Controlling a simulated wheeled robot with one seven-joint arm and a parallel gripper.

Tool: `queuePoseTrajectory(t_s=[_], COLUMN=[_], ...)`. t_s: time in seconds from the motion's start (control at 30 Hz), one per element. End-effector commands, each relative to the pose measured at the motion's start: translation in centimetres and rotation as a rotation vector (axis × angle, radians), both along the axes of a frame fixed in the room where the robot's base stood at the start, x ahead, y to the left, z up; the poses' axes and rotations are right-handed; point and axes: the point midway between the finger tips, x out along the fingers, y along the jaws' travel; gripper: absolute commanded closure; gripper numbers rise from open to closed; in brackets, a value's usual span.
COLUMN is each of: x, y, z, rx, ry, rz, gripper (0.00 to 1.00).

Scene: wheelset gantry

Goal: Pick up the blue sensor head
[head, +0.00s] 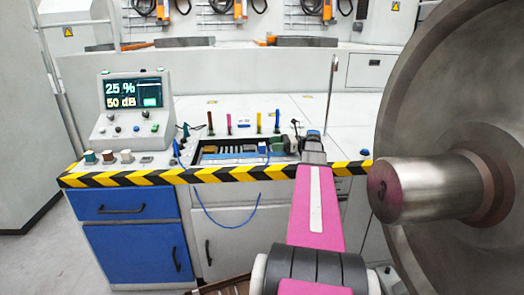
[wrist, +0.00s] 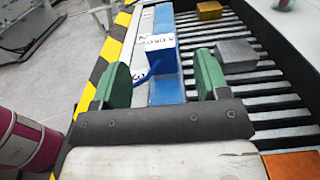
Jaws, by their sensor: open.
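The blue sensor head (wrist: 164,63) is a small block with a white, lettered upper face, seen in the wrist view. It sits on or over a long blue strip beside the slatted tray, and a blue cable loops from its left side. My gripper (wrist: 162,70) is open, with one green finger to the left and one to the right of the sensor head in the picture. Gaps show on both sides, and I cannot tell how far ahead of the fingertips it is. In the head view my gripper (head: 282,143) is at the bench recess, and a small blue patch there may be the sensor head.
The slatted tray (wrist: 270,75) holds a grey block (wrist: 236,55) and an orange block (wrist: 209,10). Yellow-black edging (head: 120,179) runs along the bench front. A blue cable (head: 228,226) hangs below it. A large wheelset (head: 450,100) stands close on the right.

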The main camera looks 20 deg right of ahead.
Motion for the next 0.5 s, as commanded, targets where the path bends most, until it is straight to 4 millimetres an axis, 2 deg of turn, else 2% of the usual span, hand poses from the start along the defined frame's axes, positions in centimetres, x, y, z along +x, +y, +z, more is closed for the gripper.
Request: queuePoseTrajectory(t_s=[0.27,0.5], x=[0.4,1.2], y=[1.5,4.4], z=[0.0,0.0], rx=[0.0,0.0], ry=[0.001,0.001], rz=[0.0,0.001], gripper=[0.32,0.32])
